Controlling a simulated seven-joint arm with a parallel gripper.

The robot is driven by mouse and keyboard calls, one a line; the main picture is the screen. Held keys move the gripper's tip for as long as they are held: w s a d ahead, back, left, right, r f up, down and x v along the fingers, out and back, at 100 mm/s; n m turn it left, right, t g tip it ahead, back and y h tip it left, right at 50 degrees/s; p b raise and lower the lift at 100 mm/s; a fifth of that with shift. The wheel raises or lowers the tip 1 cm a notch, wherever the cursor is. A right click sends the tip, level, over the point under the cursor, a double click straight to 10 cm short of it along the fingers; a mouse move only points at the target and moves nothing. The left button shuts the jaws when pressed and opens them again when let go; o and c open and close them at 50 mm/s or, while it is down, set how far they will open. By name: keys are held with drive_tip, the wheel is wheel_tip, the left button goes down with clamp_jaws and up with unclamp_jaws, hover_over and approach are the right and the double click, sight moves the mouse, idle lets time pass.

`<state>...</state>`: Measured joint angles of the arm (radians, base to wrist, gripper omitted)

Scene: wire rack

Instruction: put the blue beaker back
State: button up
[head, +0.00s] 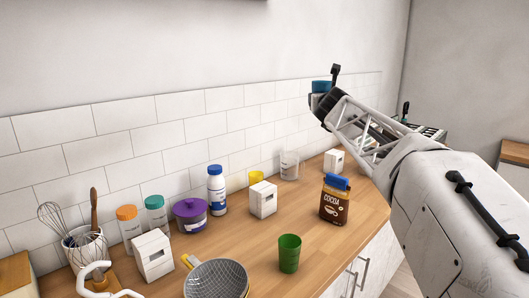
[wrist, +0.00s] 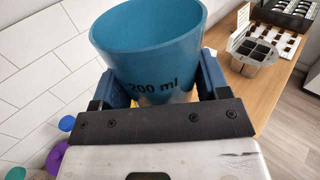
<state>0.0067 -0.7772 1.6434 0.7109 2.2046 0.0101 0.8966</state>
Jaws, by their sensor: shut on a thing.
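The blue beaker (wrist: 150,45), marked "200 ml", is between the two fingers of my gripper (wrist: 152,85) in the wrist view, with its open mouth up. My gripper is shut on it. In the head view the beaker (head: 322,86) shows as a small blue shape at the end of my raised arm, high above the back of the counter against the wall. My gripper (head: 322,97) there is partly hidden by my own arm. The beaker's lower part is hidden in both views.
A wooden counter (head: 225,262) holds a green cup (head: 289,253), a cocoa pack (head: 334,205), a clear beaker (head: 289,165) and several jars along the tiled wall. A dark rack (wrist: 290,12) and a clear compartmented container (wrist: 257,51) stand toward the counter's far end.

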drive_tip(key=shift+a, duration=0.2)
drive_tip(key=shift+w+f, duration=0.1)
drive_tip(key=shift+f, duration=0.05)
